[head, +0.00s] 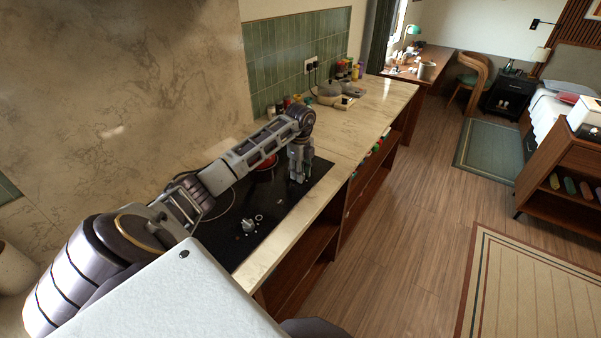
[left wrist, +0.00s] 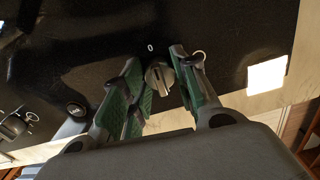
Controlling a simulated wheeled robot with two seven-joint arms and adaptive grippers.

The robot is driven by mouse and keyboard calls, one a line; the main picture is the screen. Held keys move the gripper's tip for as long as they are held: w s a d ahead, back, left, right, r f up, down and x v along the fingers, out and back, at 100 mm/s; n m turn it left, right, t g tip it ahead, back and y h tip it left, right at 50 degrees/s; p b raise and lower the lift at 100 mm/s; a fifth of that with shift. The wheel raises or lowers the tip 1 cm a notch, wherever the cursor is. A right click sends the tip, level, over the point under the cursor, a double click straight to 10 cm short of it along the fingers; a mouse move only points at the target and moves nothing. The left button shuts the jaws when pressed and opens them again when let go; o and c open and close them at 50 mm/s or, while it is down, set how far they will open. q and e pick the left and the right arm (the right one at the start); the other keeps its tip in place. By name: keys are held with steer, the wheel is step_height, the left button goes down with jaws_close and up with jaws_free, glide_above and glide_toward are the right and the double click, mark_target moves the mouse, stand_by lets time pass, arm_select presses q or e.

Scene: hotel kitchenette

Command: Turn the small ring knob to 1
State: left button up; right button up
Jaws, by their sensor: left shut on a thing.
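The small ring knob (left wrist: 159,77) is a grey knob with a raised grip bar, on the black cooktop (left wrist: 215,20). In the left wrist view it sits between the fingers of my left gripper (left wrist: 160,88), which is shut on it. A white 0 is printed just above the knob, and a pale ring mark shows beside the right finger. I cannot make out a 1. In the head view my left gripper (head: 299,174) points down at the cooktop's far right part and hides the knob. My right gripper is not in view.
A second knob (head: 248,225) stands on the near part of the cooktop. A red pot (head: 267,163) is partly hidden behind my left arm.

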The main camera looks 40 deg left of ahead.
arm_select(q)
steer(key=shift+m, duration=0.9)
steer(key=m, duration=0.7)
steer(key=shift+m+b, duration=0.35)
steer(key=shift+m, duration=0.75)
